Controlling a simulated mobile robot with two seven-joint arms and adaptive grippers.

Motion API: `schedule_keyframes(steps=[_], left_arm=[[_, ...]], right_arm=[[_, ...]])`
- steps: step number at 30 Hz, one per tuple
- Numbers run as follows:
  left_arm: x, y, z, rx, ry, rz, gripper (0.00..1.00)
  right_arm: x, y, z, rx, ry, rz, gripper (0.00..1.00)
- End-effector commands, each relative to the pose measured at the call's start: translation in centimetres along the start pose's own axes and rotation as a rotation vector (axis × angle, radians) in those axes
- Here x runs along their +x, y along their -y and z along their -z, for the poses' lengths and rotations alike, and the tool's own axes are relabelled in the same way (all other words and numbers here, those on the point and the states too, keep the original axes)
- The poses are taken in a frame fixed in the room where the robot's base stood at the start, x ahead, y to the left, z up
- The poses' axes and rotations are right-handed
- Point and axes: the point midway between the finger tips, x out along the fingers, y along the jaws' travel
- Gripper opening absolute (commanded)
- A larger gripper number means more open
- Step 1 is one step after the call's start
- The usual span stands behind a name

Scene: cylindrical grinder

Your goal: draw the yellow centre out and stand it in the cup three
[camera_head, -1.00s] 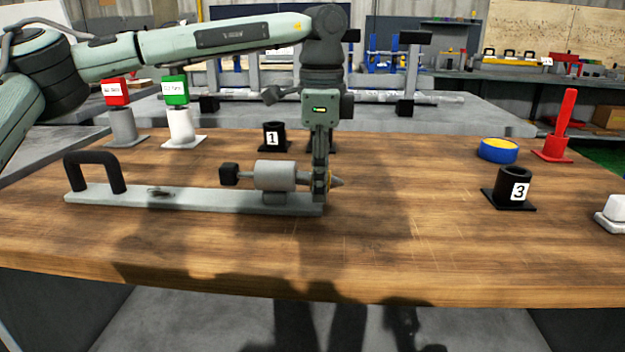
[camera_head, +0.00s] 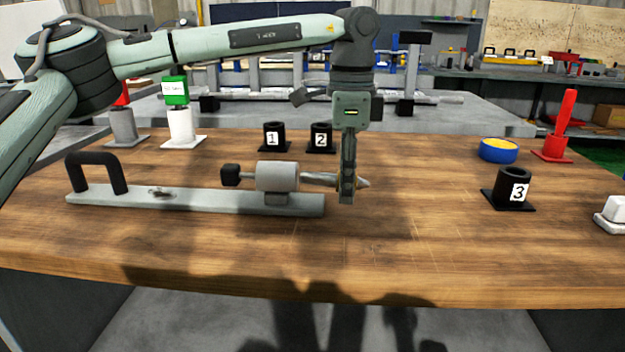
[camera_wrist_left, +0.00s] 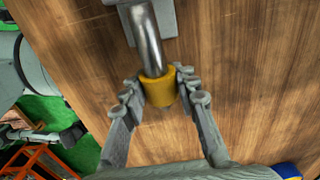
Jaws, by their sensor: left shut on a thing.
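The yellow centre (camera_wrist_left: 158,88) has a yellow collar and a bright metal shank. In the head view its shank (camera_head: 318,178) runs from the grey round housing (camera_head: 277,176) to my left gripper (camera_head: 347,190), and its pointed tip shows to the right of the fingers. My left gripper is shut on the yellow collar, with one finger at each side in the left wrist view (camera_wrist_left: 158,98). The shank's far end is at or in the housing; I cannot tell which. Cup three (camera_head: 503,186), black with a white 3 label, stands upright to the right and looks empty. My right gripper is not in view.
The housing sits on a grey base bar (camera_head: 180,203) with a black handle (camera_head: 95,170). Black cups one (camera_head: 274,139) and two (camera_head: 321,139) stand behind. A blue and yellow round thing (camera_head: 498,150) lies behind cup three. The table between gripper and cup three is clear.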

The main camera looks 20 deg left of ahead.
Motion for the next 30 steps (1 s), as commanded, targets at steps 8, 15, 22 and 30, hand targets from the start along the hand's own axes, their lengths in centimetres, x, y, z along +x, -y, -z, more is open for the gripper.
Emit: schedule_keyframes(steps=[8, 15, 22, 30], left_arm=[[-0.1, 0.0, 1.4, 0.000, -0.001, 0.000, 0.00], [-0.1, 0.0, 2.6, 0.001, -0.001, 0.001, 0.00], [-0.1, 0.0, 3.7, 0.001, -0.001, 0.001, 0.00], [-0.1, 0.0, 4.3, -0.001, -0.002, 0.001, 0.00]], right_arm=[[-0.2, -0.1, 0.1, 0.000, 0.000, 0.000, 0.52], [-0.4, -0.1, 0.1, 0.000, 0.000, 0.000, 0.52], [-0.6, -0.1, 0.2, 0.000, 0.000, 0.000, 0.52], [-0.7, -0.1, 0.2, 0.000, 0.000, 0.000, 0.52]])
